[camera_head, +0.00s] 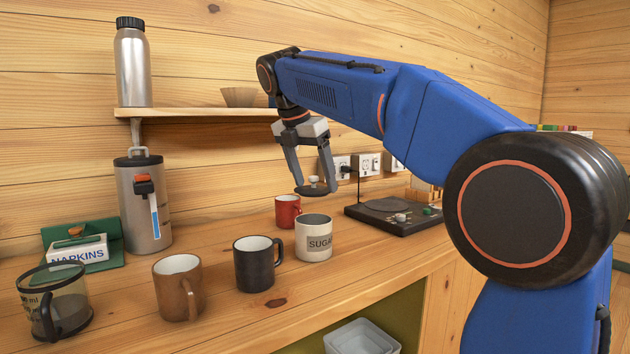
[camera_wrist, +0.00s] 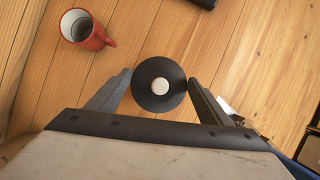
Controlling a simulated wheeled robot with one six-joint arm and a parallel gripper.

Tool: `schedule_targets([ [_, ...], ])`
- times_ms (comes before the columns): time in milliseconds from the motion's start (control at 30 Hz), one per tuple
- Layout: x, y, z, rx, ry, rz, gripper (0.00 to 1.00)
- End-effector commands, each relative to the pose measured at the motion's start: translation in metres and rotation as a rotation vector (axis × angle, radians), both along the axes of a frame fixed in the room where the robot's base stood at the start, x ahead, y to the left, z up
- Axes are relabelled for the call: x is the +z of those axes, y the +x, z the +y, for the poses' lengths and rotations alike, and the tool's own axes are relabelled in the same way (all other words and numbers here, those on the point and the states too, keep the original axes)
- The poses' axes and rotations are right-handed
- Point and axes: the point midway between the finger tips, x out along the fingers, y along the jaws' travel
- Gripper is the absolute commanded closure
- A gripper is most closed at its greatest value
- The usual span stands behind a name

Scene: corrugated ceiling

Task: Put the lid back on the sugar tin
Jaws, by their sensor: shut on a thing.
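The lid, a dark round disc with a pale knob, is held level between the fingertips of my gripper (camera_head: 314,186). In the wrist view the lid (camera_wrist: 149,94) sits between both fingers of my gripper (camera_wrist: 160,86). The sugar tin (camera_head: 318,243) is a pale grey cylinder marked SUGAR, standing upright and open-topped on the counter. The lid is above the tin, with a gap between them. I cannot make out the tin in the wrist view.
A red mug (camera_head: 287,211) stands close behind the tin, also in the wrist view (camera_wrist: 95,38). A black mug (camera_head: 254,265) and brown mug (camera_head: 177,290) stand left. A dark hotplate-like device (camera_head: 395,222) lies right. A shelf (camera_head: 200,113) runs along the wall.

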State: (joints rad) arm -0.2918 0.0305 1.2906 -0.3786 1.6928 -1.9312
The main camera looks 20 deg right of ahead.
Motion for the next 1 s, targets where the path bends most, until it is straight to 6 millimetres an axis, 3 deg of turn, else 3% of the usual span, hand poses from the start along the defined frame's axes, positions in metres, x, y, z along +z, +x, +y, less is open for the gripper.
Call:
schedule_targets([
  [600,-0.047,0.0,0.0,0.0,-0.001,0.001,0.48],
  [1000,-0.06,0.0,0.0,-0.001,0.0,0.0,0.48],
])
